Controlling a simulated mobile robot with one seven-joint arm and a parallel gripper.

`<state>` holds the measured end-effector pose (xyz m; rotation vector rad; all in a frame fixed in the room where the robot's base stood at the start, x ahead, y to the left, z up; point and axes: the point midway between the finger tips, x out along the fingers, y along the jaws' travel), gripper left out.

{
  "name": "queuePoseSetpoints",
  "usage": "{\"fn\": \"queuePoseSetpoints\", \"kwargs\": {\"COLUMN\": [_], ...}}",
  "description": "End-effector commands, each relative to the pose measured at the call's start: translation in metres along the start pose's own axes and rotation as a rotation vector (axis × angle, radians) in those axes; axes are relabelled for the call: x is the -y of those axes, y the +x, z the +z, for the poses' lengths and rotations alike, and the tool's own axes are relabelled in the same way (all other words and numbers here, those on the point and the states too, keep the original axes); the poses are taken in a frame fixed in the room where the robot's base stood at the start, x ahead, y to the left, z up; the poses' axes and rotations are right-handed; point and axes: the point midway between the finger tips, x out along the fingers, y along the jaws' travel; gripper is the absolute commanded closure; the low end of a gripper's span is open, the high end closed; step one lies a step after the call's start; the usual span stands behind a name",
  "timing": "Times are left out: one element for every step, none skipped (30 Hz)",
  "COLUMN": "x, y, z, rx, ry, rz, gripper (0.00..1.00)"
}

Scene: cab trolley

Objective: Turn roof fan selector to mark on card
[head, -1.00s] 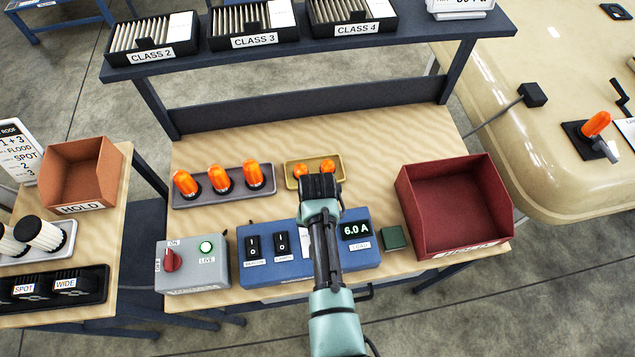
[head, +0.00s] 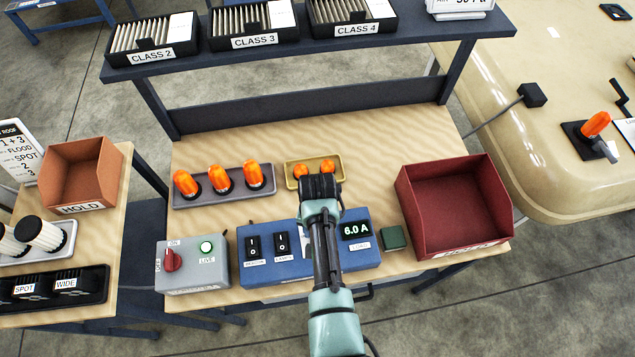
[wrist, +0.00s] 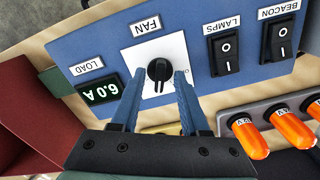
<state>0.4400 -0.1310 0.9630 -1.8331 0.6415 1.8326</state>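The roof fan selector (wrist: 158,71) is a black knob on a white plate under the FAN label, on the blue panel (wrist: 202,78). A pale line on the knob points down in the wrist view; I cannot read any marks around it. My gripper (wrist: 159,80) is open, with one blue finger on each side of the knob; contact is not clear. In the head view my gripper (head: 320,188) and arm hide the selector. A card (head: 17,152) at the far left shows several lines, including ROOF, 1 + 3, FLOOD and SPOT; its fan mark is too small to read.
BEACON and LAMPS switches (head: 282,244) sit beside the selector, and the load display (head: 355,229) reads 6.0 A. A grey box (head: 192,264) has a red knob and lit green lamp. Orange beacons (head: 220,179) stand behind; a red bin (head: 450,205) is at right.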

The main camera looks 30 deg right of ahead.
Motion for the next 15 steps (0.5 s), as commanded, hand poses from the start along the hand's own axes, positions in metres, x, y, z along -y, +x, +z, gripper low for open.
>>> {"fn": "queuePoseSetpoints", "kwargs": {"x": [0.000, 0.000, 0.000, 0.000, 0.000, 0.000, 0.000, 0.000, 0.000, 0.000, 0.000, 0.000, 0.001, 0.000, 0.000], "y": [0.000, 0.000, 0.000, 0.000, 0.000, -0.001, -0.001, -0.003, -0.005, -0.007, -0.010, -0.015, -0.019, -0.023, -0.030], "z": [0.000, 0.000, 0.000, 0.000, 0.000, 0.000, 0.000, 0.000, 0.000, -0.001, -0.001, -0.001, -0.001, -0.001, -0.001], "rx": [0.000, 0.000, 0.000, 0.000, 0.000, 0.000, 0.000, -0.001, -0.001, -0.002, -0.003, -0.002, -0.004, -0.003, -0.004], "ry": [0.000, 0.000, 0.000, 0.000, 0.000, 0.000, 0.000, 0.000, 0.000, 0.000, 0.000, -0.001, -0.001, -0.001, -0.001], "rz": [0.000, 0.000, 0.000, 0.000, 0.000, 0.000, 0.000, 0.000, 0.000, -0.001, -0.001, -0.001, -0.001, -0.001, -0.002], "gripper": [0.55, 0.55, 0.55, 0.55, 0.55, 0.55, 0.55, 0.55, 0.55, 0.55, 0.55, 0.55, 0.55, 0.55, 0.55]}}
